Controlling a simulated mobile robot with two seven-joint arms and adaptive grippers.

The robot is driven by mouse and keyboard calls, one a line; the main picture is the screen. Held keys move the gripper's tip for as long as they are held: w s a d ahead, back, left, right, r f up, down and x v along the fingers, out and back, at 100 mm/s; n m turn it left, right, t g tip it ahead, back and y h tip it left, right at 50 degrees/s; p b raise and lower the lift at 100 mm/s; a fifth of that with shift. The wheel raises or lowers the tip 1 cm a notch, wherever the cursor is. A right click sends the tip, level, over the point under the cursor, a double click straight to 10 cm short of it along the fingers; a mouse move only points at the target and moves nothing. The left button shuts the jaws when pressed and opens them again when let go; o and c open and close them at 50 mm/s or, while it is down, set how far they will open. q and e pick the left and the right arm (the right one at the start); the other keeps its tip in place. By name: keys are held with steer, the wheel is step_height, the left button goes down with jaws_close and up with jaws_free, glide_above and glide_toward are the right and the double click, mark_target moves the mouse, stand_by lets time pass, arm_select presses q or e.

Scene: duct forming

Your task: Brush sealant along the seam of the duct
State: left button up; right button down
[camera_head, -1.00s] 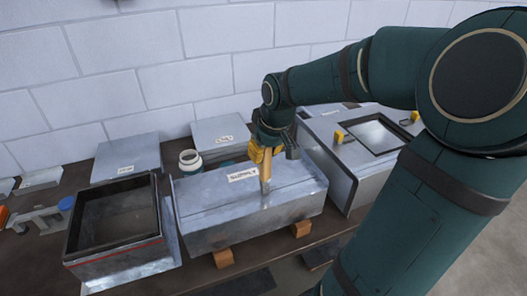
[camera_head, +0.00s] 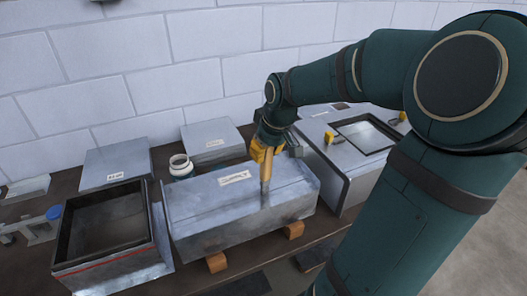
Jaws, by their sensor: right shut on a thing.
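The duct (camera_head: 205,222) is a long grey metal box with a paper label (camera_head: 234,178) on its top, resting on wooden blocks. A seam line runs along its top. My right gripper (camera_head: 264,152) is shut on a brush (camera_head: 266,172) with a wooden handle, held nearly upright. The brush tip points down at the duct's top near the front edge, right of the label; whether it touches is hard to tell. A white-rimmed jar (camera_head: 180,164) stands behind the duct. My left gripper is not in view.
An open-topped metal box (camera_head: 103,258) stands left of the duct. A larger duct piece with a square opening (camera_head: 362,137) stands at the right. Two closed grey boxes (camera_head: 115,163) (camera_head: 212,139) stand behind, near the block wall. Wooden blocks (camera_head: 217,262) support the duct.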

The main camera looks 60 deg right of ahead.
steer(key=shift+s+d, duration=0.4)
steer(key=shift+d, duration=0.25)
steer(key=shift+s+d, duration=0.4)
steer(key=shift+d, duration=0.3)
steer(key=shift+s+d+b, duration=0.2)
steer(key=shift+s+d, duration=0.1)
steer(key=shift+d, duration=0.25)
steer(key=shift+s+d+b, duration=0.15)
steer(key=shift+s+d, duration=0.15)
steer(key=shift+d, duration=0.2)
steer(key=shift+s+d+f+b, duration=0.15)
steer(key=shift+s+d+b, duration=0.3)
steer(key=shift+s+d, duration=0.55)
steer(key=shift+w+d, duration=0.1)
steer(key=shift+d, duration=0.1)
steer(key=shift+s+d+b, duration=0.25)
steer(key=shift+s+d, duration=0.2)
steer(key=shift+d, duration=0.3)
steer(key=shift+s+d+b, duration=0.2)
steer(key=shift+s+d, duration=0.2)
steer(key=shift+d, duration=0.35)
steer(key=shift+w+a+r, duration=0.1)
steer(key=shift+w+r, duration=0.05)
steer(key=shift+r, duration=0.15)
